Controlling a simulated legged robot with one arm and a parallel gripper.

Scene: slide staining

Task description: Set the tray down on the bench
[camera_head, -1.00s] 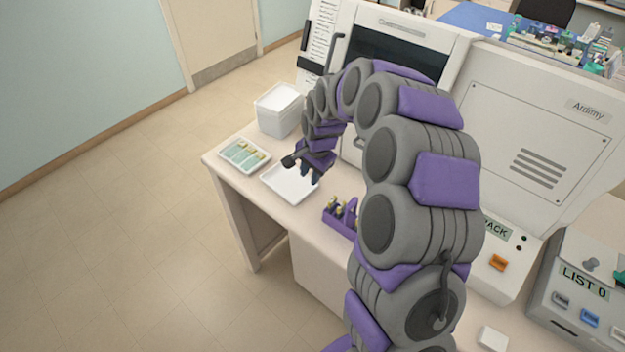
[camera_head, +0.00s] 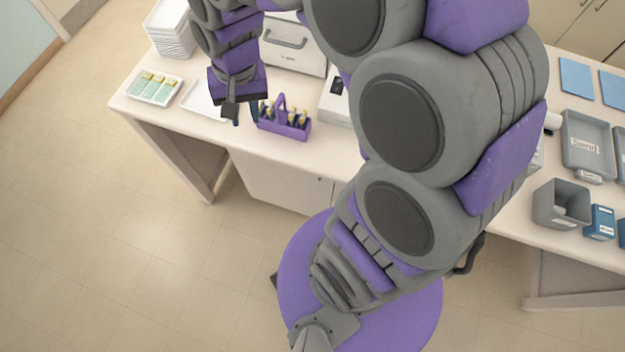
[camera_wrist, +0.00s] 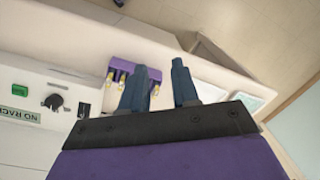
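A white, flat, empty tray (camera_head: 200,98) lies on the bench (camera_head: 352,151); my arm hides its right part. Part of it also shows in the wrist view (camera_wrist: 208,91), beside the right finger. A second white tray (camera_head: 154,88) holding slides with yellowish ends lies flat to its left. My gripper (camera_head: 243,112) is above the bench's front edge, between the empty tray and a purple carrier (camera_head: 290,130). In the wrist view my gripper (camera_wrist: 164,68) has its two dark blue fingers apart with nothing held between them.
The purple carrier holds several yellow-capped bottles. A white stack of trays (camera_head: 170,30) stands at the back left, with a white machine (camera_head: 290,45) behind. Grey bins (camera_head: 562,203) and blue boxes (camera_head: 600,222) stand at the right. The floor in front is clear.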

